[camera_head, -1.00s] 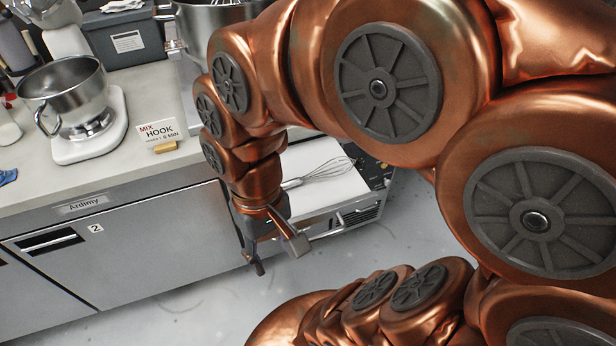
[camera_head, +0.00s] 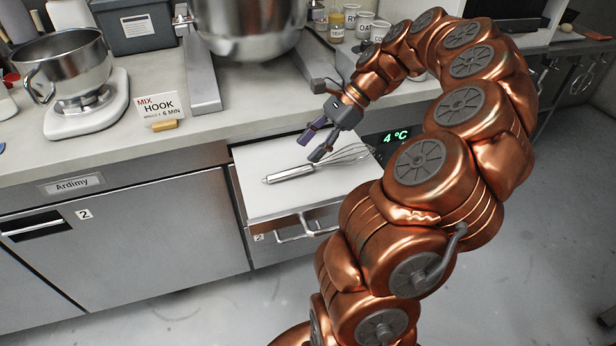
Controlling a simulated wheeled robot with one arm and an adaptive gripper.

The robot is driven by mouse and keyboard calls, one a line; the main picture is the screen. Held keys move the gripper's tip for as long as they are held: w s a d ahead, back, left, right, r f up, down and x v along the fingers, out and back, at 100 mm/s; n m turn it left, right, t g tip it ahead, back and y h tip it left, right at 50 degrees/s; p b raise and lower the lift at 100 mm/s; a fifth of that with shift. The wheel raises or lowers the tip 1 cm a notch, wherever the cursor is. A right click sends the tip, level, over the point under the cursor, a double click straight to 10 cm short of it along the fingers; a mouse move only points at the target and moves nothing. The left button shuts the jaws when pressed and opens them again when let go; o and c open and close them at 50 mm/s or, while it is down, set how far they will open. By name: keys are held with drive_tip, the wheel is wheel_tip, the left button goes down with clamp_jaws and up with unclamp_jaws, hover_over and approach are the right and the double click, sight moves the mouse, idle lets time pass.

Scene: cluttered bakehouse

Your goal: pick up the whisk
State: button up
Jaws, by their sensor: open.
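The whisk (camera_head: 288,174) lies flat on a white surface (camera_head: 258,200) in an open drawer under the counter. Its metal handle points left and its wire loops (camera_head: 348,154) lie to the right. My gripper (camera_head: 312,146) is open and empty. Its fingers point down and left, and in the picture they sit at the whisk, just over the part where handle meets wires. I cannot tell how high above the whisk the fingertips are.
A large steel mixer bowl (camera_head: 248,28) overhangs the counter (camera_head: 240,98) behind the drawer. A bowl on a white scale (camera_head: 88,115), a HOOK card (camera_head: 160,103) and labelled cups (camera_head: 366,25) stand on the counter. The drawer handle (camera_head: 305,232) sticks out in front. The floor in front is clear.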

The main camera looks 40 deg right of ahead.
sight(293, 169)
drive_tip(key=shift+s+d+f+m, duration=0.2)
drive_tip(key=shift+d+f+m, duration=0.45)
drive_tip(key=shift+d, duration=0.3)
drive_tip(key=shift+w+a+r+x, duration=0.1)
drive_tip(key=shift+x, duration=1.15)
drive_tip(key=shift+w+a+r+x, duration=0.1)
drive_tip(key=shift+r+x, duration=0.05)
drive_tip(key=shift+x, duration=1.15)
drive_tip(key=shift+w+a+r+x, duration=0.1)
drive_tip(key=shift+x, duration=1.15)
drive_tip(key=shift+c, duration=0.5)
clamp_jaws()
